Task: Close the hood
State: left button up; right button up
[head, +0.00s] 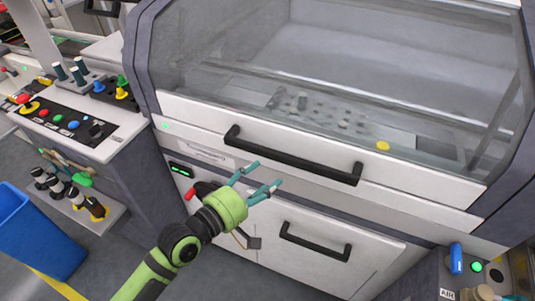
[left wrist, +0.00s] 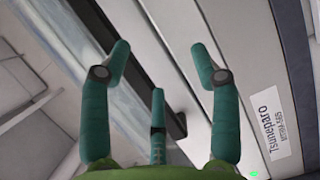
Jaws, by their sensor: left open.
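The hood (head: 340,60) is a large clear cover with a white lower frame. A long black handle (head: 290,157) runs across the front of that frame. The white frame lies low, just above the machine's front panels; I cannot tell whether a small gap remains under it. My left gripper (head: 266,176) is open and empty, in front of the machine close below the left half of the handle. In the left wrist view its teal fingers (left wrist: 160,65) are spread, with a dark bar, likely the handle (left wrist: 150,45), behind them. No contact is visible.
A lower front panel has a second black handle (head: 315,242). A control panel (head: 65,122) with coloured buttons stands left. A blue bin (head: 35,235) stands on the floor at lower left. A panel with a blue lever (head: 456,258) is at lower right.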

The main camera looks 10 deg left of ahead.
aim_at(285, 159)
pick_arm(q)
jog(key=shift+t+h, duration=0.3)
jog(key=shift+h, duration=0.3)
jog(key=r, duration=0.3)
jog(key=s+r, duration=0.1)
jog(key=shift+s+d+r, duration=0.1)
jog(key=shift+d+r, duration=0.05)
jog(key=shift+d, duration=0.25)
jog(key=shift+d+r+n, duration=0.2)
jog(key=shift+r+n, duration=0.1)
jog(key=p+x, duration=0.1)
jog(key=x, duration=0.5)
jog(key=shift+w+d, duration=0.2)
jog(key=shift+f, duration=0.1)
grip_shut()
